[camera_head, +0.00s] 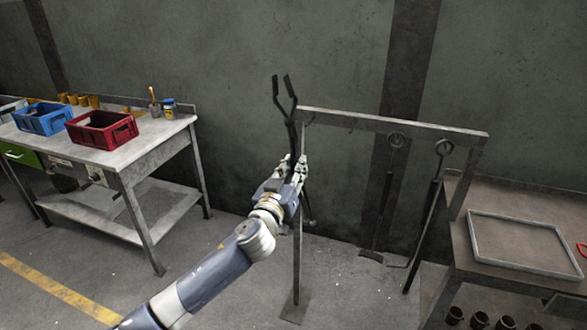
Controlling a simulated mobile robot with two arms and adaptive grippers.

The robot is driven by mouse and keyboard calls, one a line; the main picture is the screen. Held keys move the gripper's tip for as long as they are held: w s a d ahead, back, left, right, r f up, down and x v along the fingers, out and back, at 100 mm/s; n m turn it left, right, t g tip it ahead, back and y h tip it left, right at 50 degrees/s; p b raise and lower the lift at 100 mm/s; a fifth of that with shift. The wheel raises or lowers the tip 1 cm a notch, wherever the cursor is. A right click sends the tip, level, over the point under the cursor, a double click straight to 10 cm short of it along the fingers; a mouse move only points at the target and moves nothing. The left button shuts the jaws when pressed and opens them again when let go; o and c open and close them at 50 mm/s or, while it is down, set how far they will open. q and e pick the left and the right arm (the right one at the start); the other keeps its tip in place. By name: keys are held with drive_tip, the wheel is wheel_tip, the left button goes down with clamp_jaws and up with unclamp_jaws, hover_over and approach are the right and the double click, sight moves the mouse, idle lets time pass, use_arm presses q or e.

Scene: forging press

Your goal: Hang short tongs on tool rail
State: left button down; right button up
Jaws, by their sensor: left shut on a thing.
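The dark short tongs (290,112) are held upright in my left gripper (298,168), with two prongs pointing up. The gripper is shut on them. They stand in front of the left end of the grey tool rail (350,119), and part of them rises above the bar. From this view I cannot tell whether the tongs touch the rail. Their lower part is largely hidden by the gripper. My right gripper is not in view.
Two long tools with ring tops, one (395,180) left of the other (434,200), hang on the rail's right half. A workbench (150,150) with a blue bin (42,120) and a red bin (102,132) stands left. A brown table (490,265) with a tray (522,243) stands right.

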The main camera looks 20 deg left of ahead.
use_arm(q)
drive_tip(key=shift+w+a+r, duration=0.35)
drive_tip(key=shift+w+r, duration=0.3)
drive_tip(key=shift+w, duration=0.15)
drive_tip(key=shift+w+r, duration=0.1)
drive_tip(key=shift+w, duration=0.2)
drive_tip(key=w+b, duration=0.2)
drive_tip(key=w, duration=0.4)
drive_tip(key=shift+w+d, duration=0.15)
drive_tip(key=c, duration=1.8)
unclamp_jaws()
drive_tip(key=o, duration=0.3)
drive_tip(key=shift+o, duration=0.2)
